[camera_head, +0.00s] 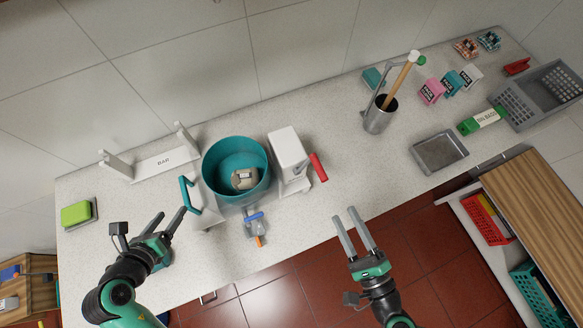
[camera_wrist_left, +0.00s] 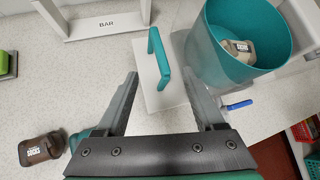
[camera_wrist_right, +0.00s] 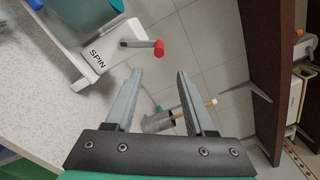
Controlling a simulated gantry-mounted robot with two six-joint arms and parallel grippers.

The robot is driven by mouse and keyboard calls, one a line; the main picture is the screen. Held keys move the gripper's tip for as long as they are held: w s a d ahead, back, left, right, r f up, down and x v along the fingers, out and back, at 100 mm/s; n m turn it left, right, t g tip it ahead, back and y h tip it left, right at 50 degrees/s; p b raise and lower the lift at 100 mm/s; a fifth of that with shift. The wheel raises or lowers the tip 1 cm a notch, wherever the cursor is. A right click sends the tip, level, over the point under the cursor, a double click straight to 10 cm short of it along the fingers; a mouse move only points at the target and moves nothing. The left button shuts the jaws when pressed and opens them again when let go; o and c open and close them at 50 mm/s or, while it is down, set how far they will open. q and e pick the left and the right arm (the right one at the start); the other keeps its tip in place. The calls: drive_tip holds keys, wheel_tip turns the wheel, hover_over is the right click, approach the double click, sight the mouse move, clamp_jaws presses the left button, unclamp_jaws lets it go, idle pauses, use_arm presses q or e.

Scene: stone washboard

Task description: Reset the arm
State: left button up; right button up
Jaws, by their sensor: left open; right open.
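My left gripper (camera_head: 168,226) is open and empty above the left front part of the stone counter (camera_head: 330,140). It also shows in the left wrist view (camera_wrist_left: 165,88), with the teal handle (camera_wrist_left: 158,58) of a white board beyond its fingers. My right gripper (camera_head: 353,230) is open and empty, in front of the counter's front edge and over the red floor. In the right wrist view its fingers (camera_wrist_right: 158,78) have nothing between them.
A teal tub (camera_head: 222,158) holds a small labelled block (camera_head: 244,179). A white SPIN unit (camera_wrist_right: 90,50) with a red-ended handle stands beside it. A metal canister (camera_head: 377,118), grey tray (camera_head: 440,152) and grey crate (camera_head: 510,105) stand to the right. A brown block (camera_wrist_left: 38,150) lies near my left gripper.

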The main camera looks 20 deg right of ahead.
use_arm(q)
drive_tip(key=shift+s+a+r, duration=0.2)
drive_tip(key=shift+s+r, duration=0.25)
drive_tip(key=shift+s, duration=0.1)
